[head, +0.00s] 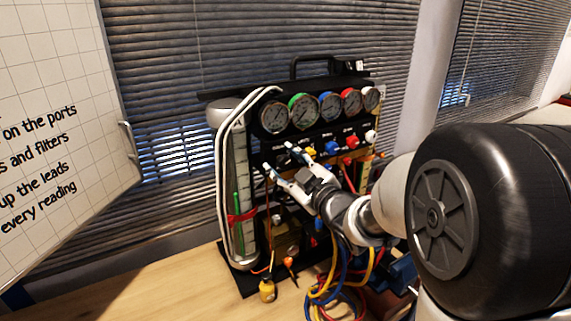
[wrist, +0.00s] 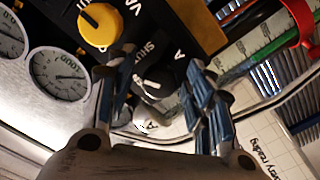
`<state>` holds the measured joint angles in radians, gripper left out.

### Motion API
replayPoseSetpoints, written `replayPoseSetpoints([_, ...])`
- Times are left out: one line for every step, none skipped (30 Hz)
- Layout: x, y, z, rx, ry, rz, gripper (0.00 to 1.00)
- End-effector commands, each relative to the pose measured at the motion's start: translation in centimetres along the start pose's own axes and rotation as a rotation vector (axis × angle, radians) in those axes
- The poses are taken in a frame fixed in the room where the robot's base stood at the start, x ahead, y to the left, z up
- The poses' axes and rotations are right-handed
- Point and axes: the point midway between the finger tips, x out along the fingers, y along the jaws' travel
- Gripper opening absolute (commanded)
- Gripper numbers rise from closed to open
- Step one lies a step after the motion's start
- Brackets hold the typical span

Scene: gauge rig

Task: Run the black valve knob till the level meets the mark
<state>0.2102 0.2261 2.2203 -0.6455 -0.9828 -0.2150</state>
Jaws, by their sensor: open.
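The black valve knob (wrist: 152,82), with a white pointer line, shows in the wrist view between my fingers, near the word SHUT. My gripper (wrist: 160,72) is open, with one finger on each side of the knob; I cannot tell whether either touches it. In the head view my gripper (head: 279,158) is at the left end of the knob row and hides the black knob. The upright level tube (head: 241,180) stands left of the gripper. Its green column (head: 238,203) appears to reach above the red band (head: 242,217) around the tube.
A yellow knob (wrist: 100,24) is close beside one finger. Blue (head: 333,147), red (head: 352,142) and white (head: 372,136) knobs continue the row. Several dial gauges (head: 302,110) sit above. Coloured leads (head: 338,285) hang below my arm. The bench (head: 165,285) is clear at left.

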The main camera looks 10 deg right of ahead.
Motion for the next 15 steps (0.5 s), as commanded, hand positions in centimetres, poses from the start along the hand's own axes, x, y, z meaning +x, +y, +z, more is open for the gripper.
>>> replayPoseSetpoints([-0.2, 0.0, 0.0, 0.000, 0.000, 0.000, 0.48])
replayPoseSetpoints([-0.3, 0.1, 0.0, 0.000, -0.001, 0.001, 0.48])
replayPoseSetpoints([-0.7, 0.1, 0.0, -0.001, -0.001, 0.001, 0.48])
replayPoseSetpoints([-1.1, 0.1, 0.0, -0.001, -0.001, 0.002, 0.48])
replayPoseSetpoints([-1.5, 0.1, 0.0, -0.001, -0.002, 0.002, 0.48])
replayPoseSetpoints([-2.1, 0.1, 0.0, -0.001, -0.001, 0.003, 0.48])
replayPoseSetpoints([-2.7, 0.1, 0.0, 0.000, -0.002, 0.003, 0.48])
replayPoseSetpoints([-3.4, 0.1, 0.0, -0.001, -0.002, 0.004, 0.48])
replayPoseSetpoints([-4.3, 0.2, 0.1, -0.001, -0.003, 0.004, 0.48])
replayPoseSetpoints([-5.0, 0.2, 0.0, -0.001, -0.002, 0.005, 0.48])
replayPoseSetpoints([-5.6, 0.2, 0.0, -0.002, -0.002, 0.004, 0.48])
replayPoseSetpoints([-6.5, 0.1, 0.0, -0.001, -0.003, 0.004, 0.48])
replayPoseSetpoints([-7.2, 0.2, 0.1, -0.001, -0.003, 0.005, 0.48])
replayPoseSetpoints([-7.8, 0.2, 0.0, -0.001, -0.002, 0.004, 0.48])
replayPoseSetpoints([-8.6, 0.2, 0.1, -0.001, -0.003, 0.005, 0.48])
